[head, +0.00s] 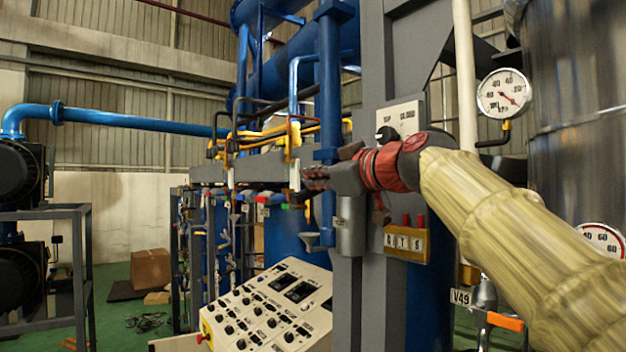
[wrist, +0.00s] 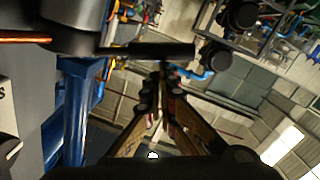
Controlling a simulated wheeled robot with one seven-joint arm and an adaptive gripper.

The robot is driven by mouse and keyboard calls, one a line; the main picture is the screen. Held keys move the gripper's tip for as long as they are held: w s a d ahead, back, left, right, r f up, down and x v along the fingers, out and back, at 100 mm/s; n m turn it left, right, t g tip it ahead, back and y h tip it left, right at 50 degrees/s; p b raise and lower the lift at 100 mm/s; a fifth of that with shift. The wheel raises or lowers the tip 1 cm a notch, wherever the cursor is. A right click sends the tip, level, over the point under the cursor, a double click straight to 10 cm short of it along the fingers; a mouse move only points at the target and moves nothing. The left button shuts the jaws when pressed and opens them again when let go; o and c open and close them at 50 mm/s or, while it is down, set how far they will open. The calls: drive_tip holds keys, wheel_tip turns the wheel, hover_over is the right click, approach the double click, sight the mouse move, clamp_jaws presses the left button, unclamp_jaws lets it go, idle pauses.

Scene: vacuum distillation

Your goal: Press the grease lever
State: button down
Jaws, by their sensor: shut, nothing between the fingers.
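My gripper (head: 308,180) is shut and empty, pointing left beside the grey column in the head view. In the wrist view my gripper (wrist: 161,72) shows its two long fingers meeting near the middle. A dark bar with a thicker grip, which looks like the grease lever (wrist: 150,51), runs across just above the fingertips in that view. It comes out of a dark grey body at the left. I cannot tell whether the fingers touch it. In the head view a grey cylinder (head: 351,226), perhaps the greaser, hangs below my gripper; the lever is not clearly visible there.
A control panel (head: 268,310) with knobs slopes below. A switch box (head: 402,120), a small red-button box (head: 406,242) and a pressure gauge (head: 504,93) are close to my arm. Blue pipes and valves crowd behind; open green floor (head: 115,290) shows at the left.

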drive_tip(key=shift+f, duration=0.1)
drive_tip(key=s+d+r, duration=0.4)
drive_tip(key=s, duration=0.5)
drive_tip(key=shift+s+d, duration=0.35)
drive_tip(key=shift+s, duration=0.05)
drive_tip(key=shift+r, duration=0.15)
idle(2.2)
